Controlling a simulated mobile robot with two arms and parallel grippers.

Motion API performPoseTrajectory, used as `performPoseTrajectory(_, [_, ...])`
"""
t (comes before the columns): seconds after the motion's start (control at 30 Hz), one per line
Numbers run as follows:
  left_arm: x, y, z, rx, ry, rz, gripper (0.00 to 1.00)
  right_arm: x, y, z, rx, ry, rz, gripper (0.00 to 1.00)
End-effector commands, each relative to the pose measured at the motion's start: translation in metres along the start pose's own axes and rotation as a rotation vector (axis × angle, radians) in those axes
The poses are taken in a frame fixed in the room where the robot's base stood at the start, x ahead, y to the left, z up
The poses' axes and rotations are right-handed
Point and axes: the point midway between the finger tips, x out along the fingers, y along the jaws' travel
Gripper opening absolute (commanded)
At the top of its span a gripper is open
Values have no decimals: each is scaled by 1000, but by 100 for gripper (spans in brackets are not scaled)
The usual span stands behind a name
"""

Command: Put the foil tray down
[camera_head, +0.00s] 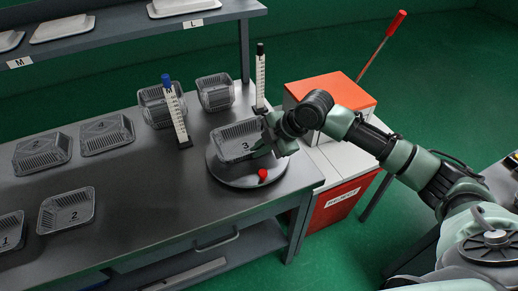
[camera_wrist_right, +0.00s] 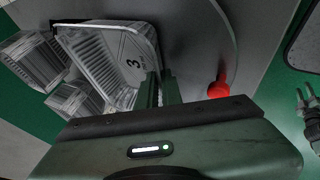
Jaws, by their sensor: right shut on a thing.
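The foil tray (camera_head: 236,138), marked 3, is over the round grey plate (camera_head: 232,181) at the table's right end. My right gripper (camera_head: 265,146) is shut on the tray's right rim. In the right wrist view, the tray (camera_wrist_right: 105,50) lies beyond the two close fingers (camera_wrist_right: 160,88), which meet its edge near the 3. I cannot tell whether the tray's base touches the plate. My left gripper is not in view.
A red knob (camera_head: 263,175) sits at the plate's front. Ruled posts with blue (camera_head: 176,110) and black (camera_head: 260,75) tops stand behind. An orange-topped bin (camera_head: 345,92) stands right of the table. The table's front middle is clear.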

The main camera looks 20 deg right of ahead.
Motion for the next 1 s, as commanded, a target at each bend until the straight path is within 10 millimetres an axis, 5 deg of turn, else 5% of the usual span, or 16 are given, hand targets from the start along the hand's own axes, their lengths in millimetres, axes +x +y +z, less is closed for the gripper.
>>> performPoseTrajectory(0.17, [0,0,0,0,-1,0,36,2,-2,2,0,-2,-3,0])
performPoseTrajectory(0.3, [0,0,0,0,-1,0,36,2,-2,2,0,-2,-3,28])
performPoseTrajectory(0.67, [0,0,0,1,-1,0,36,-3,-1,2,-1,-3,0,28])
performPoseTrajectory(1.0, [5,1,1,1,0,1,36,-66,0,2,-3,-6,3,28])
